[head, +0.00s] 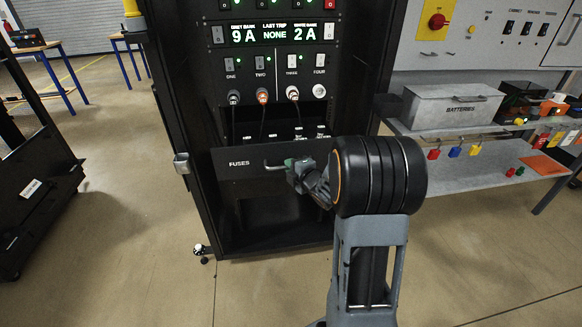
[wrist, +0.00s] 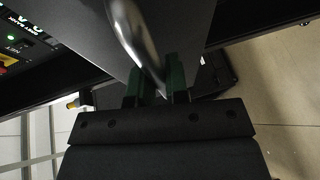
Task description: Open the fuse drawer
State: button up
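The fuse drawer (head: 226,162) has a dark front marked FUSES, low in the black rack in the head view. I cannot tell for sure how far it stands out. Its curved metal handle (head: 273,166) is on the front, and it shows large and shiny in the wrist view (wrist: 134,35). My gripper (head: 297,167) is at the right part of the handle. In the wrist view the handle passes between its two green fingers (wrist: 154,82), which look shut on it with a narrow gap. The fingers' exact contact is partly hidden.
Above the drawer, cables hang from round sockets (head: 262,95) below a lit display (head: 270,33). To the right, a bench holds a grey BATTERIES box (head: 453,106). A black wheeled unit (head: 36,195) stands at left. The floor (head: 130,240) before the rack's left side is clear.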

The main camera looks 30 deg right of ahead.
jog(key=o, duration=0.4)
jog(key=shift+b+v, duration=1)
jog(key=shift+v, duration=5.85)
